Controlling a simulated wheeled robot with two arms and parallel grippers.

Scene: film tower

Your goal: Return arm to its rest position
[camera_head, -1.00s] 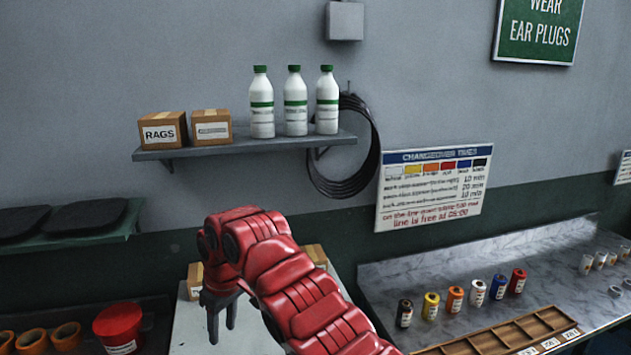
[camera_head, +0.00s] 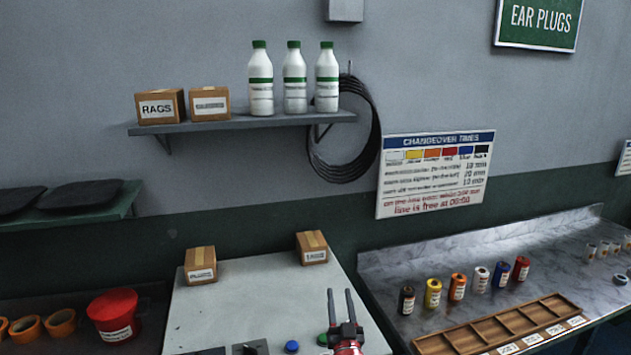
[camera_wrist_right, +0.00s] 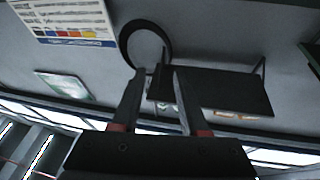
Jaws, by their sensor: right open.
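My right gripper (camera_head: 344,317) shows at the bottom middle of the head view, its two dark fingers pointing up and apart, with nothing between them. It is in front of the white cabinet top (camera_head: 240,291). In the right wrist view the open fingers (camera_wrist_right: 153,72) point towards the wall, with the black hose coil (camera_wrist_right: 146,42) and the underside of the shelf (camera_wrist_right: 215,93) beyond. My left gripper is not in view.
Two small cartons (camera_head: 201,265) (camera_head: 312,247) stand on the cabinet top. A marble counter (camera_head: 400,270) with several coloured canisters (camera_head: 457,287) and a wooden divided tray (camera_head: 437,345) lies right. A red tub (camera_head: 113,315) stands left. The shelf (camera_head: 235,123) holds bottles and boxes.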

